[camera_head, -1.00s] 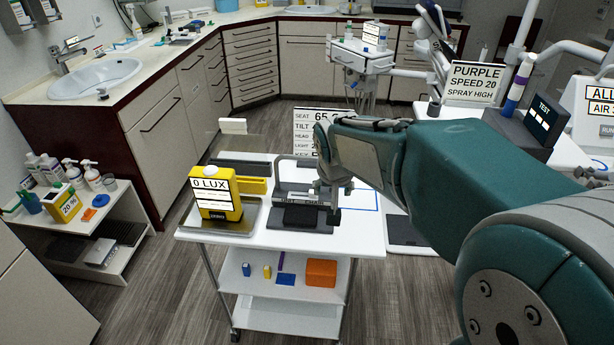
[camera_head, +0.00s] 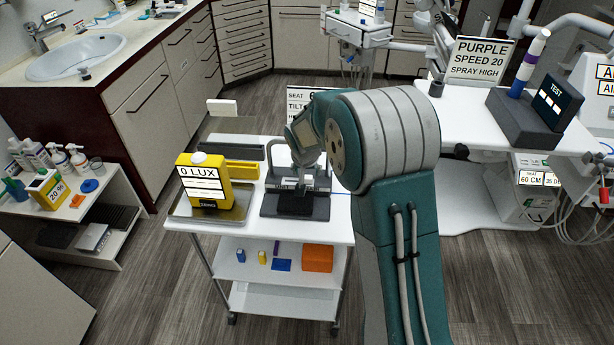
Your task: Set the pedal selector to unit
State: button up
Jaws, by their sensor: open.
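A dark pedal-like unit (camera_head: 290,207) with a grey hoop frame stands on top of the white cart (camera_head: 345,228). I take it to be the pedal with the selector. A small label strip on it is too small to read now, and the selector's setting cannot be made out. My gripper (camera_head: 317,182) is open and points down at the right part of this unit, close to the frame. My wrist and forearm hide part of the frame's right side. I cannot tell whether the fingers touch the selector.
A yellow "0 LUX" box (camera_head: 204,186) stands on a tray left of the pedal unit. A yellow block (camera_head: 243,171) lies behind it. Small coloured items and an orange box (camera_head: 318,260) sit on the lower shelf. A white side table (camera_head: 460,125) is at right.

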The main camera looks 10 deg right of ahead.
aim_at(308, 177)
jog(key=x, duration=0.4)
jog(key=shift+d, duration=0.15)
grip_shut()
jog(key=a, duration=0.2)
jog(key=w+a, duration=0.1)
jog(key=a, duration=0.1)
jog(key=w+a, duration=0.1)
jog(key=a, duration=0.1)
jog(key=shift+a+f, duration=0.1)
grip_release()
